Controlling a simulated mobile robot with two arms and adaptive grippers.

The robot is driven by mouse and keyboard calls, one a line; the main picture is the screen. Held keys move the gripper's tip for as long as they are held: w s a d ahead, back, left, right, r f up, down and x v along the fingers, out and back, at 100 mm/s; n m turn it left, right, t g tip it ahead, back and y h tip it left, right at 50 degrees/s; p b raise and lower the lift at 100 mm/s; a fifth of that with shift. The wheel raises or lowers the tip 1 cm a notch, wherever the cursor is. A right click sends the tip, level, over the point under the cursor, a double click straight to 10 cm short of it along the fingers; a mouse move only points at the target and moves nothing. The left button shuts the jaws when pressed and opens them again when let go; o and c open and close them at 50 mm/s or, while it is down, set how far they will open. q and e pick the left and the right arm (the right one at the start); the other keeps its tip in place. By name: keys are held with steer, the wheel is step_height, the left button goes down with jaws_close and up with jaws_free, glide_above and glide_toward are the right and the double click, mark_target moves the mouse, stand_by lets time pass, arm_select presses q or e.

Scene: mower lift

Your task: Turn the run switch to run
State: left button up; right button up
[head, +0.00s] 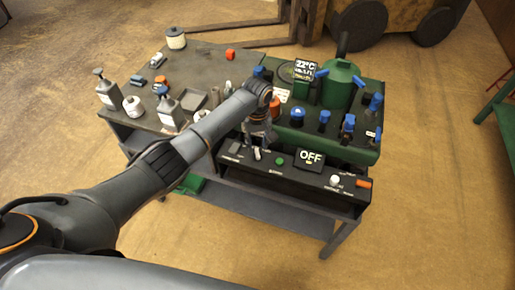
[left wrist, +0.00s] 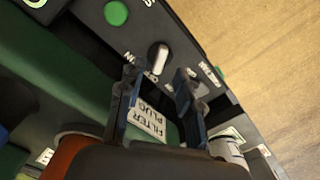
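A pale switch knob (left wrist: 158,57) stands on the dark front control panel (head: 300,173), beside a green button (left wrist: 116,13). The knob also shows in the head view (head: 257,154), just below my left gripper (head: 260,138). The small print around it is too blurred to read fully. The panel's display (head: 310,157) reads OFF. In the left wrist view my left gripper (left wrist: 160,80) has its two dark fingers apart, with the knob just beyond the tips and between them. I see no contact. My right gripper is in neither view.
A label reading FILTER PLUG (left wrist: 147,118) shows between the fingers. A green tank (head: 341,85) and several blue-handled valves (head: 324,119) stand behind the panel. Bottles (head: 108,92) and small parts crowd the bench's left. A white knob (head: 335,180) is at the panel's right.

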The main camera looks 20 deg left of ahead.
mark_target(258, 152)
arm_select(q)
steer(key=shift+f, duration=1.75)
jaws_close()
